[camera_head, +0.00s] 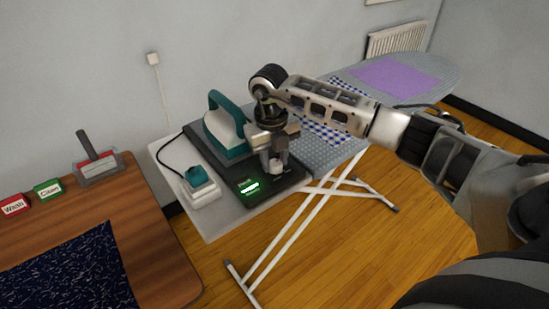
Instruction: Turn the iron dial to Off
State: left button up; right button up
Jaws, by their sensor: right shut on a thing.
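The teal and white iron (229,128) rests on a dark station base (215,160) at the left end of the ironing board. A small pale dial (276,166) sits near the front right of that base. My right gripper (273,158) points down at the dial and is shut on it; its fingers partly hide it, so its setting cannot be read. A green lit display (249,187) glows on the base's front corner, its text too small to read. My left gripper is not in view.
A white box with a teal top (200,184) stands left of the base, with a black cord behind. A purple cloth (394,78) and blue checked cloth (325,130) lie on the board. A wooden table (150,240) with labelled blocks stands at left.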

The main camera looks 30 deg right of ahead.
jog(key=n+b, duration=0.1)
jog(key=n, duration=0.1)
jog(key=shift+n+b, duration=0.3)
jog(key=shift+n, duration=0.1)
jog(key=n+b, duration=0.2)
jog(key=n, duration=0.2)
jog(key=shift+n, duration=0.3)
jog(key=n+b, duration=0.2)
jog(key=n, duration=0.2)
jog(key=shift+t, duration=0.3)
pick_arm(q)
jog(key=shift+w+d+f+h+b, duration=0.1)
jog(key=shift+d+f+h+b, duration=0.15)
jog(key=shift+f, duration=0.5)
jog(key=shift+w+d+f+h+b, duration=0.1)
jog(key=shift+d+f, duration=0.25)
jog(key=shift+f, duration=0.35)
pick_arm(e)
jog(key=shift+n, duration=0.9)
jog(key=shift+r+n, duration=0.1)
jog(key=shift+n, duration=0.2)
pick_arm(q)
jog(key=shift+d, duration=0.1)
pick_arm(e)
jog(key=o, duration=1)
jog(key=shift+c, duration=0.2)
